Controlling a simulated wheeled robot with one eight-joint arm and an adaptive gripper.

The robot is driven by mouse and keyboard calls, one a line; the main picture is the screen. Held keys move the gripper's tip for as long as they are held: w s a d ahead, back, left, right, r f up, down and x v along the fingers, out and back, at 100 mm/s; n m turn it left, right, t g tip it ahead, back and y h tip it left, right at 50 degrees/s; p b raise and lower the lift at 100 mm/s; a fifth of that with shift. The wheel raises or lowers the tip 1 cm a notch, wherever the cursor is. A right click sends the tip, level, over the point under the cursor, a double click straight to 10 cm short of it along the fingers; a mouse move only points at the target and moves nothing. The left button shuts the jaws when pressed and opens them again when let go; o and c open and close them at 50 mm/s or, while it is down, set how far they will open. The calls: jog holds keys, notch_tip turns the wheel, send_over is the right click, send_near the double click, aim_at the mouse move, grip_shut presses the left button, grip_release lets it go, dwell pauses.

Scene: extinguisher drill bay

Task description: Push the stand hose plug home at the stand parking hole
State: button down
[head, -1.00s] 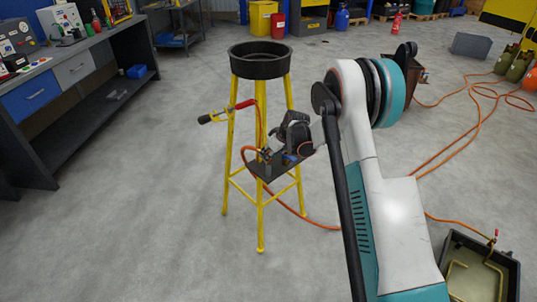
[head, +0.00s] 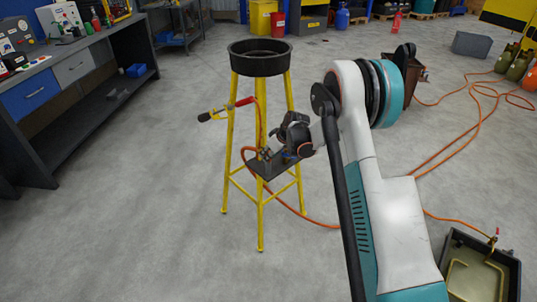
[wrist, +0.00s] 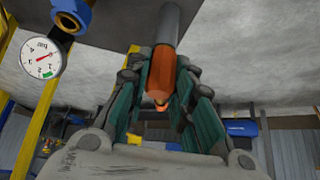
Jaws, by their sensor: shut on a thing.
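The yellow stand (head: 231,142) carries a round black pan (head: 260,70) on top and a small dark plate (head: 262,168) lower down. My gripper (head: 268,154) is just above that plate in the head view. In the wrist view my gripper (wrist: 160,88) is shut on an orange-brown cylindrical piece, apparently the stand hose plug (wrist: 160,72). A grey cylinder (wrist: 168,25) lies in line with its far end; I cannot tell whether they are joined. The parking hole cannot be made out. The orange hose (head: 291,210) runs from the plate area down behind the stand.
A pressure gauge (wrist: 42,58) and a blue fitting (wrist: 72,12) are left of my jaws. A workbench (head: 75,85) stands at left, an open grey tray (head: 480,242) at lower right. Floor around the stand is mostly clear.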

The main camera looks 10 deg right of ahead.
jog(key=c, duration=1.3)
grip_release()
jog(key=v, duration=1.2)
jog(key=s+a+r+m+h, duration=0.2)
jog(key=s+a+r+m, duration=0.1)
jog(key=s+r, duration=1.5)
jog(key=s+m, duration=0.1)
jog(key=s, duration=0.7)
jog(key=s+f+m+t+h, duration=0.1)
jog(key=s, duration=0.7)
jog(key=s+m, duration=0.1)
jog(key=s, duration=0.6)
jog(key=shift+s+a+f+m+t, duration=0.25)
jog(key=shift+s+f+m+t, duration=0.05)
jog(key=shift+s+t, duration=0.1)
